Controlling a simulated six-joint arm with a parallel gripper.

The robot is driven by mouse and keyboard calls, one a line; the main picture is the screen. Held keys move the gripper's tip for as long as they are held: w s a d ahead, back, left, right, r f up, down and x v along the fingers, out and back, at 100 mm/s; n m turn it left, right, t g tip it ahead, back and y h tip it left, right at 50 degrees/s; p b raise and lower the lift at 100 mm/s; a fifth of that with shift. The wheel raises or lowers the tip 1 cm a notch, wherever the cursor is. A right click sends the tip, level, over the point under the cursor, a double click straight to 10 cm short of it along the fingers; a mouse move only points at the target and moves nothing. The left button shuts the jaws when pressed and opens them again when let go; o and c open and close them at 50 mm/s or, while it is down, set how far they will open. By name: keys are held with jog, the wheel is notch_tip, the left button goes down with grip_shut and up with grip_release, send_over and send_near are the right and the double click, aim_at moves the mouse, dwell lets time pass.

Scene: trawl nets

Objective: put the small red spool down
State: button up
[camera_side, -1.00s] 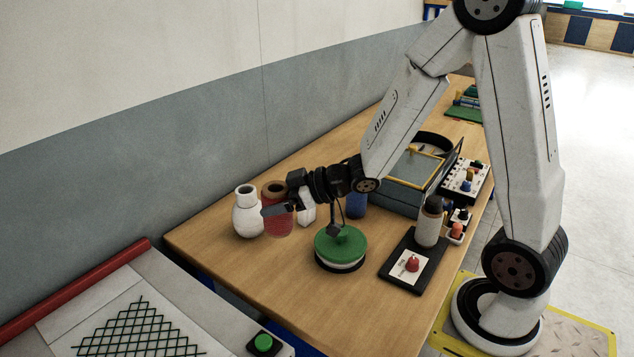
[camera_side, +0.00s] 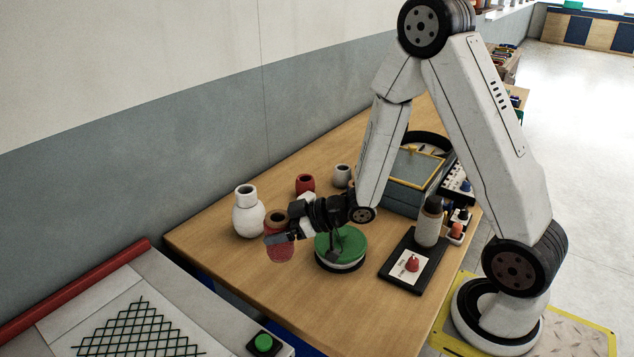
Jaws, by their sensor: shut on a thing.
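The small red spool (camera_side: 279,253) is red with a brownish, hollow top. It is upright at the front left of the wooden table (camera_side: 215,260). My gripper (camera_side: 282,238) is shut on it from the right, and a dark finger crosses the front of the spool and hides its middle. The spool's underside shows low over the table, but I cannot tell whether it touches the wood.
Behind are another red spool (camera_side: 305,183) and a pale one (camera_side: 342,174). A green-topped round thing (camera_side: 341,245) sits right of my gripper, and a black tray (camera_side: 412,266) lies further right. The front left tabletop is clear.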

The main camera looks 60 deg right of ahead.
jog(key=shift+f, duration=2.1)
jog(key=shift+f, duration=0.1)
jog(key=shift+f, duration=1.7)
jog(key=shift+f, duration=0.15)
jog(key=o, duration=1.1)
jog(key=shift+v, duration=3.8)
